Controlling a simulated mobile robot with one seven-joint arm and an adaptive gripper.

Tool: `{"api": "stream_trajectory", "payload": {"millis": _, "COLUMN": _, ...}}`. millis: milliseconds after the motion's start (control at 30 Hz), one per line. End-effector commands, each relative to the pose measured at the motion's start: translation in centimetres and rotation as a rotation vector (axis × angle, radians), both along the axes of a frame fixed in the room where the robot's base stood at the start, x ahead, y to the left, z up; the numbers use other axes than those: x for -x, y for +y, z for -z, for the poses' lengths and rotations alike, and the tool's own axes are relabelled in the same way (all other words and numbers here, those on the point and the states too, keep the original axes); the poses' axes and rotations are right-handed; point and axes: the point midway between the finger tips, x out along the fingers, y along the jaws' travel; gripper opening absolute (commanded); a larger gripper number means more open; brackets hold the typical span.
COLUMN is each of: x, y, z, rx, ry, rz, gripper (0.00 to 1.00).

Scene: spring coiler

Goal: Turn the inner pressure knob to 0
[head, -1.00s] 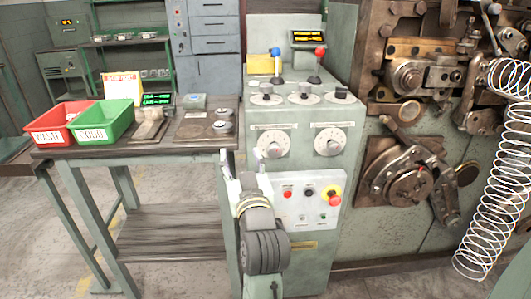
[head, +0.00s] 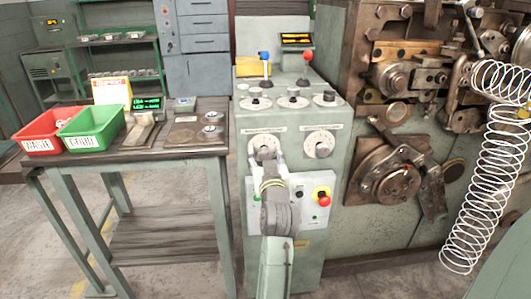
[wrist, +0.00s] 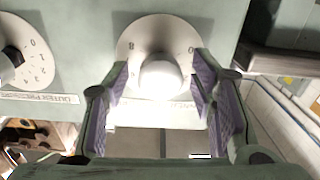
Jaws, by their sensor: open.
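Two white round dials with grey knobs sit side by side on the green control cabinet's front. My gripper (head: 266,163) is at the left dial (head: 252,140) in the head view and partly covers it. In the wrist view this dial's bright round knob (wrist: 161,79) lies between my open purple-padded fingers (wrist: 160,84). Whether they touch it I cannot tell. Digits 8 and 0 show on its face; its label is mostly hidden. The other dial (head: 319,146) stands clear in the head view. In the wrist view that dial (wrist: 22,55) is at the left, by an "OUTER PRESS..." label.
Selector knobs (head: 292,100) and two levers with blue and red tops (head: 308,58) stand on the cabinet above. A red emergency button (head: 323,200) is on the lower panel. A table with red (head: 45,134) and green bins stands left; a large wire spring (head: 487,170) hangs right.

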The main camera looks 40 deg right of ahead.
Motion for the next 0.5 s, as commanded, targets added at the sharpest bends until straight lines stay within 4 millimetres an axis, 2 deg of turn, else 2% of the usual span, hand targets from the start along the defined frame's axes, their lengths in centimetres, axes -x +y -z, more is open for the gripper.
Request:
{"api": "stream_trajectory", "payload": {"millis": 300, "x": -0.25, "y": -0.12, "z": 0.01, "rx": 0.0, "ry": 0.0, "rz": 0.0, "gripper": 0.5}}
{"api": "stream_trajectory", "payload": {"millis": 500, "x": -0.22, "y": -0.11, "z": 0.01, "rx": 0.0, "ry": 0.0, "rz": 0.0, "gripper": 0.37}}
